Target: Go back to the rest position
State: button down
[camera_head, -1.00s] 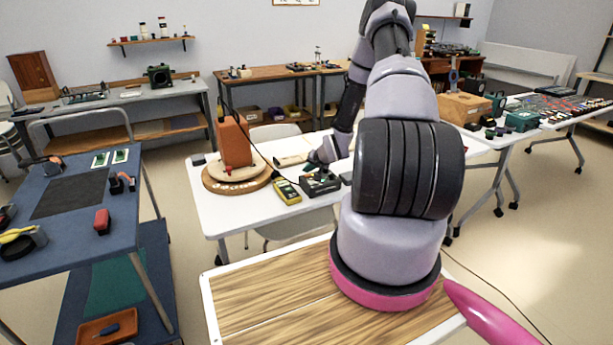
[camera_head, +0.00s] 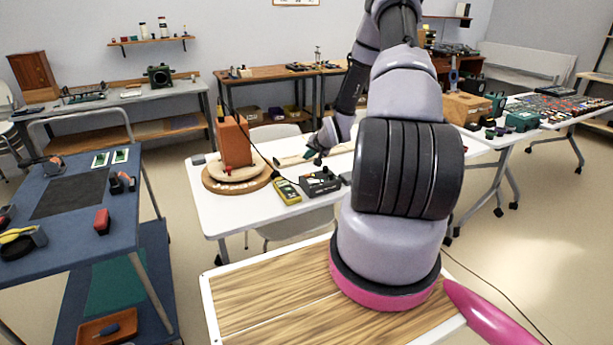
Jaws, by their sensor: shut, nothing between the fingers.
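My gripper (camera_head: 313,152) is at the end of my arm, above the white table and just behind a small black device (camera_head: 320,182). The gripper is small in view and looks shut, with nothing seen in it. A dark round knob or tip shows just below it, near the device. The white table (camera_head: 228,216) also holds a yellow meter (camera_head: 287,191) and an orange-brown speaker block (camera_head: 235,141) on a round wooden base (camera_head: 212,184). My arm hides the right part of the table.
A blue workbench (camera_head: 110,226) with tools stands at the left. An orange tray (camera_head: 107,328) is low beneath it. White tables with a cardboard box (camera_head: 467,107) and several parts extend to the right.

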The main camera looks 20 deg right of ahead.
jog(key=shift+r, duration=0.65)
jog(key=s+a+r+n+g+h, duration=0.1)
jog(key=s+a+r, duration=0.15)
jog(key=r, duration=0.65)
jog(key=s+a+r, duration=0.2)
jog(key=s+r, duration=0.1)
jog(key=r, duration=0.6)
jog(key=s+a+r+n+g+h, duration=0.1)
jog(key=s+a+r, duration=0.15)
jog(key=r, duration=0.65)
jog(key=s+a+r+y, duration=0.1)
jog(key=s+a+r, duration=0.2)
jog(key=s, duration=0.6)
jog(key=s+a+r+y, duration=0.1)
jog(key=s+a+r, duration=0.3)
jog(key=s+r, duration=0.3)
jog(key=s+a+r+n+y, duration=0.1)
jog(key=s+a+r, duration=0.3)
jog(key=s, duration=0.7)
jog(key=shift+s+a+r, duration=0.15)
jog(key=shift+s+r, duration=0.2)
jog(key=shift+r, duration=0.2)
